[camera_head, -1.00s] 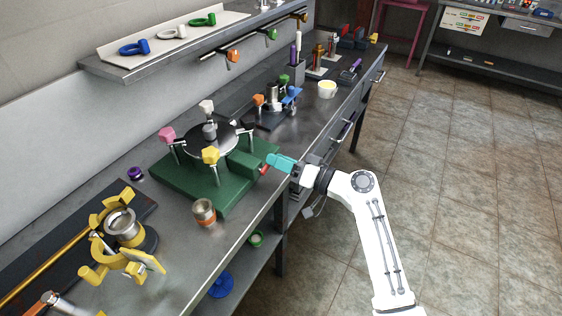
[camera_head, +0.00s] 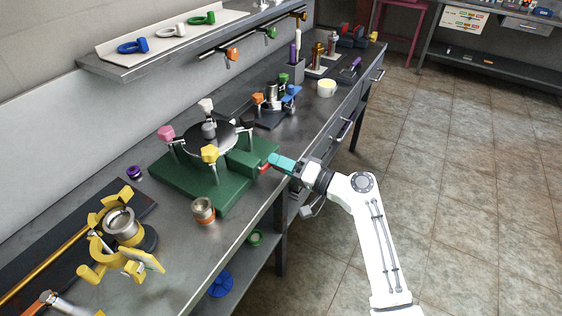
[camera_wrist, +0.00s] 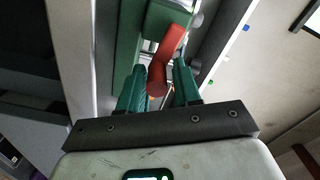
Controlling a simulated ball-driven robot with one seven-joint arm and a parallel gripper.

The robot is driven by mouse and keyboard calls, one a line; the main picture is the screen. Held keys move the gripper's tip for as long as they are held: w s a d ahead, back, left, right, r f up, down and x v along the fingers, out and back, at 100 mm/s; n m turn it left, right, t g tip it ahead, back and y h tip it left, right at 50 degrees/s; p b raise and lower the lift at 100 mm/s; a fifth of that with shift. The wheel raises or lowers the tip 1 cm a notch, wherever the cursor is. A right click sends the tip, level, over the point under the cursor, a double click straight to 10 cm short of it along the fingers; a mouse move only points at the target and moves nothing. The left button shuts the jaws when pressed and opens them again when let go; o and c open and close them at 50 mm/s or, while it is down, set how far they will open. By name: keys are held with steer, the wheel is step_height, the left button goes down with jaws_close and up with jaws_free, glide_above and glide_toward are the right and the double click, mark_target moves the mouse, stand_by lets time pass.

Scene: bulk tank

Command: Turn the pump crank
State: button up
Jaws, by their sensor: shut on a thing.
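The pump crank (camera_head: 265,169) is a short red handle at the right end of a green pump base on the workbench, by the bench's front edge. My gripper (camera_head: 276,161) has teal fingers and reaches in from the right at the crank. In the wrist view the red crank (camera_wrist: 158,86) lies between the two teal fingers of my gripper (camera_wrist: 161,84), which are shut on it. It slants up and right from there toward the green housing (camera_wrist: 166,22). The fingers partly hide the crank in the head view.
A round metal plate (camera_head: 205,140) with pink, yellow and white knobs stands on the green base (camera_head: 170,186). A metal cup (camera_head: 203,210) and a yellow clamp fixture (camera_head: 121,232) are nearer on the bench. The tiled floor (camera_head: 450,200) to the right is clear.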

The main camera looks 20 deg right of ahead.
steer(key=shift+s+a+f+m, duration=0.15)
steer(key=shift+s+f+m, duration=0.05)
steer(key=shift+f+m, duration=0.5)
steer(key=o, duration=0.7)
steer(key=shift+o, duration=0.6)
steer(key=shift+r, duration=0.3)
steer(key=b+v, duration=0.1)
steer(key=v, duration=0.9)
steer(key=shift+s+d, duration=0.25)
